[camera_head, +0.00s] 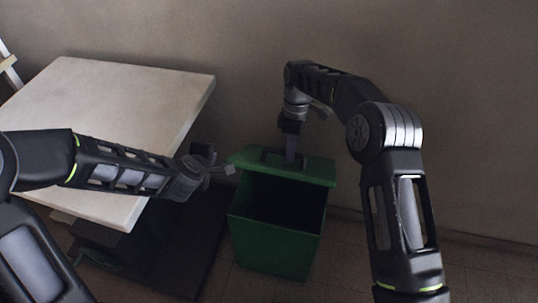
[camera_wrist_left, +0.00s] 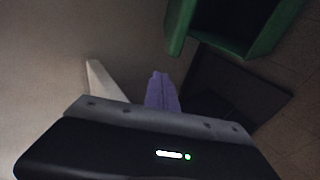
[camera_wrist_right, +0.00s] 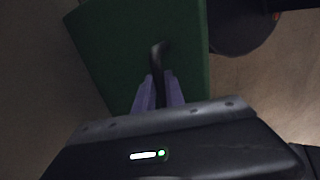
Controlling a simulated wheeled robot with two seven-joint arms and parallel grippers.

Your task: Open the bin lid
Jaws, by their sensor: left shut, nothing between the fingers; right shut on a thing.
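A green bin (camera_head: 273,236) stands on the floor right of the table, with its dark inside showing below the raised lid. The green lid (camera_head: 318,172) is tilted up at the back, and a dark handle (camera_head: 268,157) sits on it. My right gripper (camera_head: 291,158) reaches down from above and is shut on the handle. The right wrist view shows the dark handle (camera_wrist_right: 157,57) between the purple fingers, against the green lid (camera_wrist_right: 120,50). My left gripper (camera_head: 228,169) is shut and empty beside the bin's upper left edge; its fingers (camera_wrist_left: 162,90) show together in the left wrist view.
A pale table (camera_head: 110,100) stands at the left, under and behind my left arm. A dark base (camera_head: 185,255) lies on the floor left of the bin. The wall is close behind the bin. Tiled floor to the bin's right is clear.

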